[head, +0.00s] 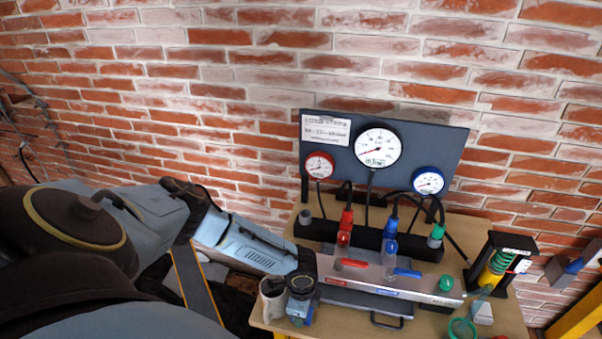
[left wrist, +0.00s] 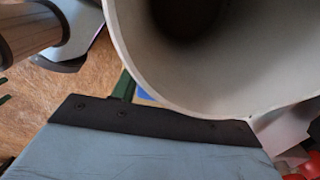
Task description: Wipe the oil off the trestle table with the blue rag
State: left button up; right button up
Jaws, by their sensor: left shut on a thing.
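My left gripper (head: 301,287) reaches down at the front left corner of the trestle table (head: 262,322). It is shut on a small blue piece (head: 300,313), which looks like the blue rag; my fingers hide most of it. A patch of blue also shows in the left wrist view (left wrist: 146,97), beside a dark green strip. A pale grey cup (head: 272,300) stands close against the left side of the gripper, and its rim fills much of the left wrist view (left wrist: 235,95). I cannot make out any oil. My right gripper is not in view.
A dark panel with several gauges (head: 377,148) stands at the table's back, before a brick wall. Hoses with red and blue fittings run to a grey manifold (head: 421,287). A black stand with a green spring (head: 497,262) is at the right. The front right has a green ring (head: 462,329).

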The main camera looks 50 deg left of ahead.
pick_arm(q)
notch_tip(320, 180, up, 3)
jog(key=shift+f+p, duration=0.2)
jog(key=shift+p, duration=0.2)
jog(key=shift+w+d+r+p, duration=0.1)
jog(key=shift+w+r+p, duration=0.05)
jog(key=shift+r+p, duration=0.55)
notch_tip(320, 180, up, 4)
jog(key=p, duration=0.4)
